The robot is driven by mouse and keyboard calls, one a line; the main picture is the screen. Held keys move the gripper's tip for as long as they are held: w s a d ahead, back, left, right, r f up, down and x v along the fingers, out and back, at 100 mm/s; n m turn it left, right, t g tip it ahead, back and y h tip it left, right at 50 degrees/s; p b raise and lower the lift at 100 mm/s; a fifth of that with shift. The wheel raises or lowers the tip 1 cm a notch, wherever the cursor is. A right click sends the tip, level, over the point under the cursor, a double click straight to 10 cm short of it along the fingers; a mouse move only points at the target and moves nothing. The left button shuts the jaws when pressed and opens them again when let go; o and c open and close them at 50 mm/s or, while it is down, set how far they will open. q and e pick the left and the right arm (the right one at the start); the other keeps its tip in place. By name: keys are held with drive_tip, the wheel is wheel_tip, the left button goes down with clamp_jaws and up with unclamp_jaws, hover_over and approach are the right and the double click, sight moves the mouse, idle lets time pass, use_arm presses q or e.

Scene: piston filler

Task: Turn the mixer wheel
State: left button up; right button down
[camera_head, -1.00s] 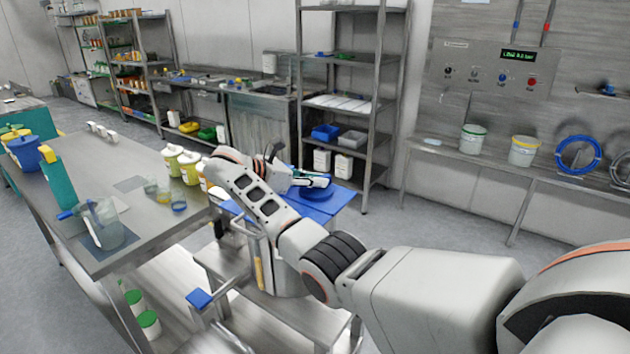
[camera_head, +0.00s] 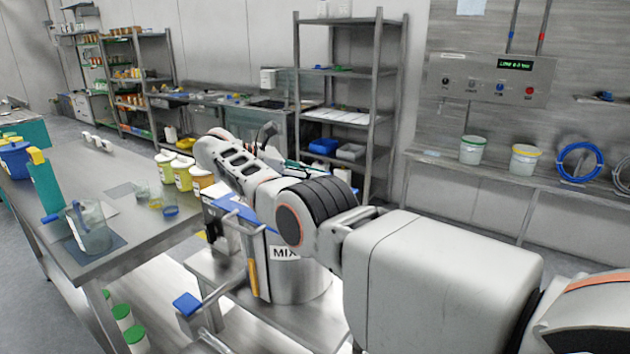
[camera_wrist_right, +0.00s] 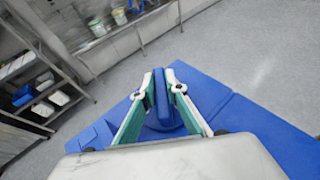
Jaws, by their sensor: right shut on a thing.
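The mixer is a steel drum (camera_head: 300,284) with a "MIX" label and a blue lid, low in the middle of the head view. My right arm crosses in front of it, hiding the wheel and the right fingertips in that view. In the right wrist view the blue wheel (camera_wrist_right: 161,100) stands nearly edge-on above the blue lid (camera_wrist_right: 255,120). My right gripper (camera_wrist_right: 160,86) has its two green, white-tipped fingers on either side of the wheel's rim and is shut on it. My left gripper is not in view.
A steel table (camera_head: 110,180) at left holds a clear jug (camera_head: 92,230), yellow-lidded tubs (camera_head: 182,174) and a blue bucket (camera_head: 16,160). A blue-ended handle (camera_head: 187,303) juts out at the mixer's front left. A shelf rack (camera_head: 345,110) stands behind. Floor behind the mixer is clear.

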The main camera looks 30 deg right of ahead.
drive_tip(key=shift+a+f, duration=0.15)
drive_tip(key=shift+f, duration=0.15)
drive_tip(key=c, duration=2)
unclamp_jaws()
drive_tip(key=shift+c, duration=0.2)
drive_tip(key=shift+a, duration=0.1)
